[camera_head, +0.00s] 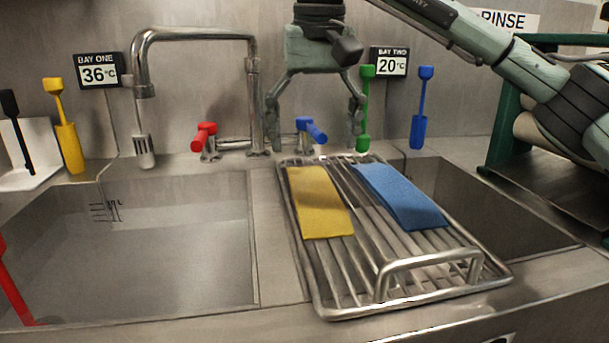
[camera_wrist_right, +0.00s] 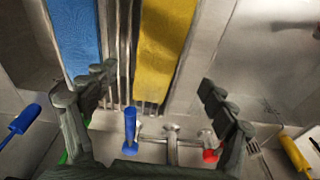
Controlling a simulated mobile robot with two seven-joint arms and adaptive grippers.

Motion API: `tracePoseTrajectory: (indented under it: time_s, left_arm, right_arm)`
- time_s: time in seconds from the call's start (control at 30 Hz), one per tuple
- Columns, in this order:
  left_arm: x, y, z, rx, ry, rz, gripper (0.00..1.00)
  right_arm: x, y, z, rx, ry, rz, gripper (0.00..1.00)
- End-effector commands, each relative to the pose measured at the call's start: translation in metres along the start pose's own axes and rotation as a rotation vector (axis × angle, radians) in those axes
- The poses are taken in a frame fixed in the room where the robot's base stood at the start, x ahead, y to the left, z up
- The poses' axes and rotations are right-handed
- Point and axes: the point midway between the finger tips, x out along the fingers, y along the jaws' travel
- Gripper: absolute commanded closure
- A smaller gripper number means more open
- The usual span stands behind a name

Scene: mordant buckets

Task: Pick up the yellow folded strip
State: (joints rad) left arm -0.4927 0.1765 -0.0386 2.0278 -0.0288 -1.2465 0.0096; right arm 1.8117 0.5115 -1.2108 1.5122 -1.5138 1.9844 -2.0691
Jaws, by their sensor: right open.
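My right gripper (camera_head: 315,135) is open and empty, fingers pointing down, above the back edge of the rack near the taps. In the wrist view its fingers (camera_wrist_right: 158,85) are spread wide, with the yellow strip's near end between them. My left gripper is not in view.
The wire rack (camera_head: 330,303) has a raised handle (camera_head: 430,262) at its front right. A tall faucet (camera_head: 252,100), a red tap (camera_head: 206,132) and a blue tap (camera_head: 310,129) stand behind it. Colored brushes line the wall. The left sink (camera_head: 180,255) is open and deep.

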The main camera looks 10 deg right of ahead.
Motion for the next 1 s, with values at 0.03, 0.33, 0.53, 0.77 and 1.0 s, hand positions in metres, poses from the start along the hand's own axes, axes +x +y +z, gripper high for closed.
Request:
tracePoseTrajectory:
  time_s: [0.03,0.33,0.53,0.77,1.0]
  left_arm:
    - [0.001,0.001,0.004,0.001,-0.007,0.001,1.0]
    - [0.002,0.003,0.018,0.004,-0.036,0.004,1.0]
    - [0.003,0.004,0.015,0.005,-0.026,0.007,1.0]
    - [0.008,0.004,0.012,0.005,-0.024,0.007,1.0]
    - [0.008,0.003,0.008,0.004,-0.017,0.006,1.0]
  right_arm:
    - [0.003,0.0,0.0,0.0,-0.001,0.0,0.16]
    - [0.031,0.001,-0.001,0.001,0.0,0.0,0.16]
    - [0.057,0.004,-0.003,0.0,-0.003,0.001,0.16]
    - [0.078,0.003,-0.003,0.0,0.0,-0.001,0.16]
    - [0.078,0.003,-0.003,0.0,0.0,-0.001,0.28]
